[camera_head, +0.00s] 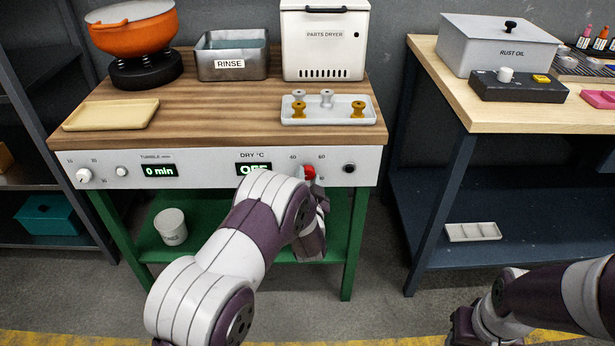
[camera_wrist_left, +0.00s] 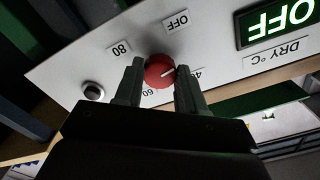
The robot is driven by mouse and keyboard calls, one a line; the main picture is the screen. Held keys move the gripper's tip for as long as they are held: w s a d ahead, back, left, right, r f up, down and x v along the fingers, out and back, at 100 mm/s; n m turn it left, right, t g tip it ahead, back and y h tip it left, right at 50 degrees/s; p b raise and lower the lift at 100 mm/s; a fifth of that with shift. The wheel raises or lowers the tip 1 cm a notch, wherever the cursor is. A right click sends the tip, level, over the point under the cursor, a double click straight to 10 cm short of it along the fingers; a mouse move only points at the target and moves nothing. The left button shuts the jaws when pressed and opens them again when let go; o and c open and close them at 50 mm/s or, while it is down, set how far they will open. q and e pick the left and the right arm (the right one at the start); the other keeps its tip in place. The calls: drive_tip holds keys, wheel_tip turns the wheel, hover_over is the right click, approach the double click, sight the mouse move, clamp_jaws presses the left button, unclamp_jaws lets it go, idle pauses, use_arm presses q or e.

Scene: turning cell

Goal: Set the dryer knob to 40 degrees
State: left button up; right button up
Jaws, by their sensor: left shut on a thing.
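The red dryer knob (camera_head: 309,173) is on the white front panel, below the labels 40 and 60. In the left wrist view the knob (camera_wrist_left: 158,71) sits between the two fingers of my left gripper (camera_wrist_left: 159,85), which is shut on it. A pale mark on the knob points right in that view, roughly toward the partly hidden 40 label (camera_wrist_left: 196,73). The DRY °C display (camera_wrist_left: 278,22) reads OFF; it is partly covered by my arm in the head view. My right gripper (camera_head: 464,326) is low at the right, its fingers unclear.
A dark round button (camera_head: 349,168) is right of the knob. A tumble display (camera_head: 160,170) reads 0 min. The bench holds a parts dryer (camera_head: 325,45), a rinse tub (camera_head: 232,62) and a tray (camera_head: 350,103) with several knob-shaped parts.

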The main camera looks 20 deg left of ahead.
use_arm(q)
drive_tip(key=m+p, duration=0.1)
drive_tip(key=m, duration=0.4)
drive_tip(key=shift+r+m+p, duration=0.1)
drive_tip(key=shift+m+p, duration=0.2)
drive_tip(key=shift+p, duration=0.05)
drive_tip(key=m+p, duration=0.1)
drive_tip(key=m, duration=0.3)
drive_tip(key=shift+m, duration=0.7)
drive_tip(key=o, duration=1.1)
drive_tip(key=shift+c, duration=0.2)
drive_tip(key=p+v, duration=0.2)
drive_tip(key=v, duration=1)
drive_tip(key=shift+s, duration=0.4)
drive_tip(key=shift+d, duration=0.1)
